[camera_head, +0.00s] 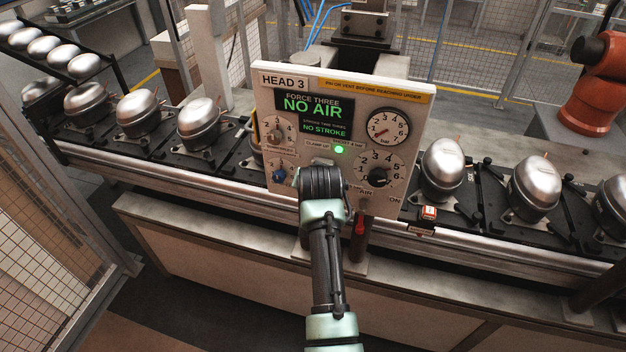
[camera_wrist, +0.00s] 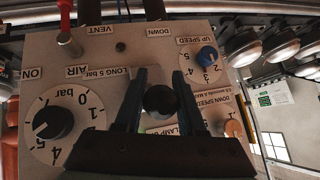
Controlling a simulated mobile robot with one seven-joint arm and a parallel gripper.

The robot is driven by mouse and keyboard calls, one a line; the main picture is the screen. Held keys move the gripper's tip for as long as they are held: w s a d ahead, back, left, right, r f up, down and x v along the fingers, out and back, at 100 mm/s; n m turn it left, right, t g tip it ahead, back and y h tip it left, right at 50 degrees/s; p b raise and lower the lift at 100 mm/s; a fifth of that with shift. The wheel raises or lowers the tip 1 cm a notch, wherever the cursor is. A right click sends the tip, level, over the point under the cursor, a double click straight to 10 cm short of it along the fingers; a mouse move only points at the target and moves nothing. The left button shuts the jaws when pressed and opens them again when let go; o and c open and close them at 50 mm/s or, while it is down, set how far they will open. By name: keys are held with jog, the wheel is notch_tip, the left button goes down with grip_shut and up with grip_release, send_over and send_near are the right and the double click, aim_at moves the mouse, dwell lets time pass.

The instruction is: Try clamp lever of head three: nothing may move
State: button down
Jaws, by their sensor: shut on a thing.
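The head three panel (camera_head: 262,120) stands upright in the middle of the head view, its display (camera_head: 314,104) reading "FORCE THREE NO AIR" and "NO STROKE". In the wrist view the panel is upside down. My gripper (camera_wrist: 159,86) has its two dark fingers on either side of the clamp lever's round black knob (camera_wrist: 160,101), shut on it. A partly covered label (camera_wrist: 188,121) near it starts with "CLAMP". In the head view my wrist hides the fingers and the lever. A green lamp (camera_head: 339,149) is lit just above my wrist.
A gauge (camera_head: 388,128) and a black regulator knob (camera_head: 377,177) are on the panel's right. A blue speed knob (camera_wrist: 207,54) and a red-handled vent valve (camera_wrist: 66,28) are close to my gripper. Silver compressors (camera_head: 199,121) stand on pallets along the conveyor on both sides.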

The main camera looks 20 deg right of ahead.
jog(key=shift+r, duration=0.1)
jog(key=c, duration=0.8)
grip_release()
jog(key=b+v, duration=0.3)
jog(key=v, duration=0.9)
jog(key=shift+s+r, duration=0.25)
jog(key=shift+r, duration=0.05)
